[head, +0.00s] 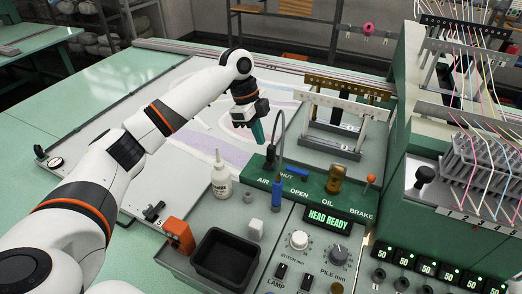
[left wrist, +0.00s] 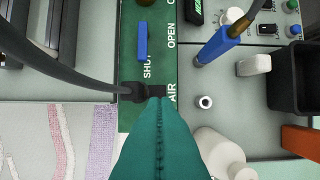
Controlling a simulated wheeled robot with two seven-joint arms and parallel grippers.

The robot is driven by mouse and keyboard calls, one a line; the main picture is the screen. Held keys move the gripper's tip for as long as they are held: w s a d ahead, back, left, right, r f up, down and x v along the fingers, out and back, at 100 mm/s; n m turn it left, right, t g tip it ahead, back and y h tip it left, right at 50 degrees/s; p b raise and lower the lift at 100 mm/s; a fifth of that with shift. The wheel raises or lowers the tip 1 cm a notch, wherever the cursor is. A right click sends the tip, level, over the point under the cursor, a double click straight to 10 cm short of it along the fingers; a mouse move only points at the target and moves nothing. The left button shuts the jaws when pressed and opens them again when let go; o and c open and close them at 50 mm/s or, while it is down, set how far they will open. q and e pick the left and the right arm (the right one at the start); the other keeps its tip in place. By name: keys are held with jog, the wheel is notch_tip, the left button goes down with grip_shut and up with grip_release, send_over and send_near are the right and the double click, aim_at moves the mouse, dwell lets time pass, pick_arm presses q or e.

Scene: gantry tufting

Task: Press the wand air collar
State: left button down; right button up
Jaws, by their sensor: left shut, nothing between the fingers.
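The green panel (head: 318,188) carries the labels AIR, SHUT, OPEN, OIL and BRAKE. A black hose (left wrist: 75,72) ends in a dark fitting (left wrist: 132,91) beside the AIR label; I take this fitting for the air collar. In the head view the fitting (head: 270,156) stands at the panel's left end. The blue wand (head: 277,190) stands just in front of the panel and also shows in the left wrist view (left wrist: 215,46). My left gripper (head: 258,139), with teal fingers, is shut and empty beside the fitting. In the left wrist view its tips (left wrist: 159,99) partly cover the fitting; contact is unclear.
A blue valve handle (left wrist: 142,41) lies by SHUT. A white bottle (head: 221,178), a black bin (head: 224,258) and an orange block (head: 178,235) stand left of the panel. A metal rack (head: 345,104) stands behind it. The tufted sheet (head: 214,140) lies under my left arm.

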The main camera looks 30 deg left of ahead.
pick_arm(q)
jog(key=b+v, duration=0.1)
jog(key=v, duration=0.3)
jog(key=shift+r, duration=0.3)
jog(key=shift+f, duration=0.1)
dwell(0.5)
